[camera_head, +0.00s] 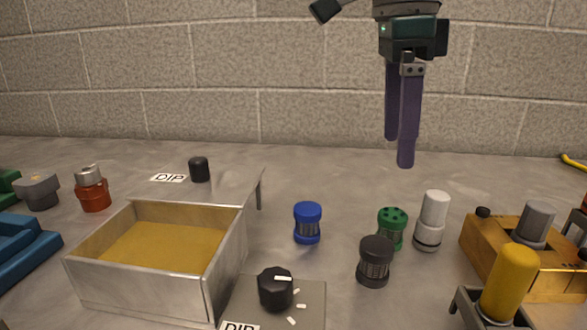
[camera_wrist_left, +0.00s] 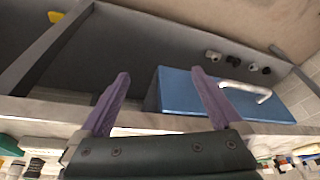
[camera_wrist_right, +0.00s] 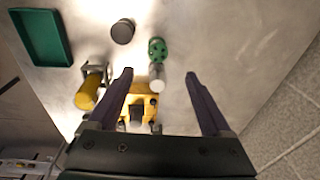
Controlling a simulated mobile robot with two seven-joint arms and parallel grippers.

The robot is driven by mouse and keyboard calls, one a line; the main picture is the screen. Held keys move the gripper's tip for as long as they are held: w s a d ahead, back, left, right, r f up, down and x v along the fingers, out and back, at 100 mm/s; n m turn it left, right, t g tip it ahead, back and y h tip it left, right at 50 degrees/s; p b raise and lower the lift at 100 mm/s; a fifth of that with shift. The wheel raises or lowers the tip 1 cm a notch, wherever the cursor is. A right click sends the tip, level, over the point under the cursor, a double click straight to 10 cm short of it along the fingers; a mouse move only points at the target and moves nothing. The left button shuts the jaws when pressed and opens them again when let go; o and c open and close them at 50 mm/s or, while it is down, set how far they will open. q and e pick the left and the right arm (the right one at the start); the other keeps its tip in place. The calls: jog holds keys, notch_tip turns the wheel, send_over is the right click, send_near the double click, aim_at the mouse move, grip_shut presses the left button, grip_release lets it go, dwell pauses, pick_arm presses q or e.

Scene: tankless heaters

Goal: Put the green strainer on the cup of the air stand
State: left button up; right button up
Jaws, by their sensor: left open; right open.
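The green strainer (camera_head: 392,228), with a dark-holed top, stands upright on the grey bench, just behind a dark strainer (camera_head: 375,262). It also shows in the right wrist view (camera_wrist_right: 157,48). My right gripper (camera_head: 398,152) is open and empty, pointing down, high above the bench and apart from the strainer. My left gripper (camera_wrist_left: 160,72) is open and empty; it shows only in its wrist view, away from these objects. No stand has a readable air label. Two stands, a front one (camera_head: 250,300) and a back one (camera_head: 225,188), have "DIP" labels.
A white-grey cylinder (camera_head: 432,220) stands close right of the green strainer. A blue strainer (camera_head: 307,222) is left. A brass block (camera_head: 540,275) and a yellow cylinder (camera_head: 511,280) in a bracket are at right. An open metal box (camera_head: 235,265) is left.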

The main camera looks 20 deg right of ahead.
jog(key=a+n+h+p, duration=0.1)
jog(key=a+n+h, duration=0.1)
jog(key=n, duration=0.4)
jog(key=n+h, duration=0.1)
jog(key=n, duration=0.2)
send_over(392, 215)
jog(key=a, duration=0.2)
notch_tip(392, 215, down, 6)
jog(key=shift+t, duration=0.4)
jog(key=x, duration=0.5)
jog(key=shift+s+f+p, duration=0.2)
jog(key=shift+s+p, duration=0.05)
jog(key=shift+p, duration=0.05)
grip_shut()
